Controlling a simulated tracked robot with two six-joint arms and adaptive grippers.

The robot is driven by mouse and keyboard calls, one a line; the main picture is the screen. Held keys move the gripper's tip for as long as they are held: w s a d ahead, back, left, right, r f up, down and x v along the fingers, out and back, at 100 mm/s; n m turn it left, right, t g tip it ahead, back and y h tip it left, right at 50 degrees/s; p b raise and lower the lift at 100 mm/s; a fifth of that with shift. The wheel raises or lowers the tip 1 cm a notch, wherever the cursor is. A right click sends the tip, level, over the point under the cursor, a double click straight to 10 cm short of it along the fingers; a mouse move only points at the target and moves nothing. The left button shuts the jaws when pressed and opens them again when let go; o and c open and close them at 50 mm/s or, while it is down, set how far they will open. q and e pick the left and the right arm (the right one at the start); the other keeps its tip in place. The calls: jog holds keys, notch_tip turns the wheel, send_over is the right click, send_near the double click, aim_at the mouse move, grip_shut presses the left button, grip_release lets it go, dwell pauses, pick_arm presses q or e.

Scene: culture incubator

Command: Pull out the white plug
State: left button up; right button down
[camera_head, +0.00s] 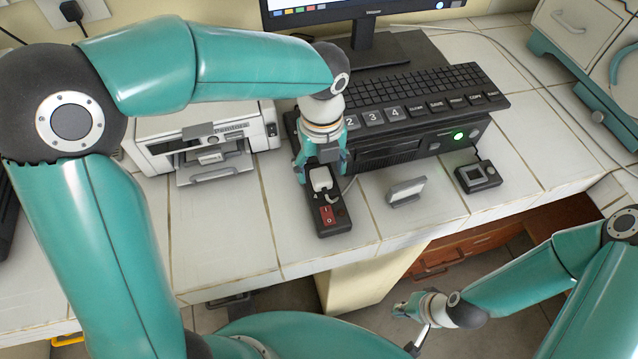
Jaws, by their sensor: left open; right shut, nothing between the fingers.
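The white plug (321,179) sits in the black power strip (334,225) on the white tiled bench, with a short bit of white cable beside it. The strip has a red switch (327,214) at its near end. My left gripper (322,170) is open and points down over the far end of the strip. Its fingers are at either side of the plug in this view; I cannot tell whether they touch it. The gripper hides the strip's far end. My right gripper (408,309) is shut and empty, low in front of the bench, away from the plug.
A black computer case (390,152) with a keyboard (415,88) on top stands behind and to the right. A white printer (205,140) is at the left. A small grey stand (407,191) and a black device (478,176) stand right of the strip. Bare bench lies left of the strip.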

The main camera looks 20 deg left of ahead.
aim_at(321, 175)
pick_arm(q)
jog(key=shift+f+b, duration=0.45)
jog(key=shift+f, duration=0.7)
jog(key=shift+p, duration=0.4)
dwell(0.5)
grip_shut()
jog(key=shift+r, duration=0.2)
jog(key=shift+r+p, duration=2.7)
jog(key=shift+r, duration=0.15)
